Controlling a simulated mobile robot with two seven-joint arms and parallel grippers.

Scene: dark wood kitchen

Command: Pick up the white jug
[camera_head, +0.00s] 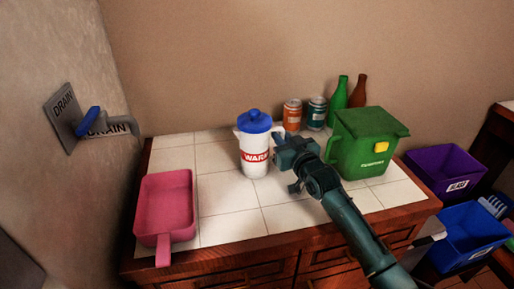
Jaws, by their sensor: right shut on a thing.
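The white jug (252,144) with a blue lid and a red lettered band stands upright over the tiled counter, near its middle. I cannot tell whether its base is touching the tiles. My right gripper (279,151) reaches in from the lower right and is shut on the jug at its right side. The gripper hides that side, so the handle and the exact contact do not show clearly. My left gripper is not in view.
A pink pan (165,203) lies at the counter's left. A green bin (364,146) stands right of my gripper. Two cans (292,115) and two bottles (339,102) stand at the back. Purple (444,171) and blue (472,234) bins are beyond the right edge. Front tiles (235,221) are clear.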

